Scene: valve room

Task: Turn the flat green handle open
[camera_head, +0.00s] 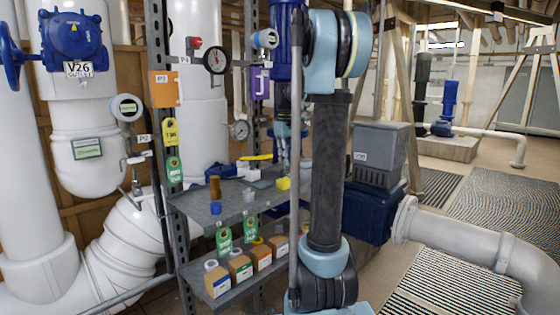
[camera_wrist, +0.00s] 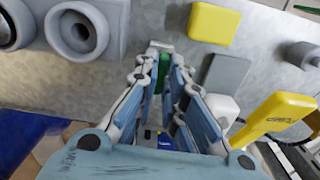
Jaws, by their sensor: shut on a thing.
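My gripper (camera_wrist: 163,62) is shut on a narrow green handle (camera_wrist: 163,72) in the wrist view. Only a small green piece shows between the fingers, so most of the handle and its angle are hidden. In the head view my gripper (camera_head: 283,145) points down over the grey shelf, partly behind my own arm. I cannot make out the green handle in that view.
A yellow handle (camera_wrist: 275,115) lies right of my fingers, and a yellow block (camera_wrist: 214,22) is beyond them. Below, cardboard boxes (camera_head: 218,280) stand on a lower shelf. A shelf post (camera_head: 170,150) rises at left.

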